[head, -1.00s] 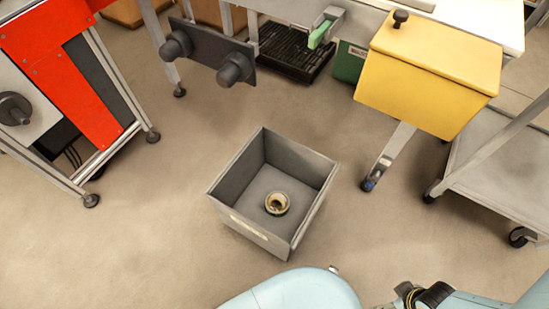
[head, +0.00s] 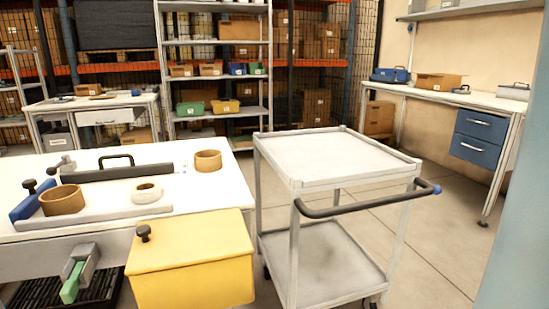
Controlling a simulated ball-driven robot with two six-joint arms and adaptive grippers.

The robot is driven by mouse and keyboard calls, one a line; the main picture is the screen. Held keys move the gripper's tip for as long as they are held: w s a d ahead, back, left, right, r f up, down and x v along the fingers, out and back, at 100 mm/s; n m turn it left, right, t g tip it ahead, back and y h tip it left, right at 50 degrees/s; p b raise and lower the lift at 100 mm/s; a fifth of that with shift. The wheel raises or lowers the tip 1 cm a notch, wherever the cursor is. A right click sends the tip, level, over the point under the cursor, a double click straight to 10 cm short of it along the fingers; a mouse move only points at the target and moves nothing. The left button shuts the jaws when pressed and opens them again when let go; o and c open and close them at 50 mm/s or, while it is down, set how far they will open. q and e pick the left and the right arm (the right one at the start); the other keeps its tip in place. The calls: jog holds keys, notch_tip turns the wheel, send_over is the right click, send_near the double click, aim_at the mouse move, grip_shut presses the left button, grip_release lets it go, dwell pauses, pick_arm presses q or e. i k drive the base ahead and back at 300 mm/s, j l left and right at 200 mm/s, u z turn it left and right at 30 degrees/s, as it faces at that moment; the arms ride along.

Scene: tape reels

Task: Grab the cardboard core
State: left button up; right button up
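Two brown rings that look like cardboard are on the white worktable at the left of the head view. One brown ring (head: 208,160) stands alone near the table's right end. The other brown ring (head: 62,200) sits on a grey plate (head: 95,216) farther left. A white roll (head: 147,193) lies on the same plate, between them. I cannot tell from the picture which ring is the cardboard core meant. Neither of my grippers is in view.
A yellow box (head: 190,262) with a black knob hangs at the table's front. A grey two-shelf cart (head: 335,155) with an empty top stands right of it. A blue drawer unit (head: 478,143) is under the right bench. Open floor lies right of the cart.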

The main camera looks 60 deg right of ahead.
aim_at(210, 160)
jog(key=z, duration=1.3)
jog(key=i+l, duration=0.1)
jog(key=l, duration=0.25)
jog(key=i+l+u, duration=0.15)
jog(key=l+u, duration=0.3)
jog(key=l, duration=0.2)
jog(key=l+u, duration=0.45)
jog(key=l, duration=0.25)
jog(key=i, duration=0.05)
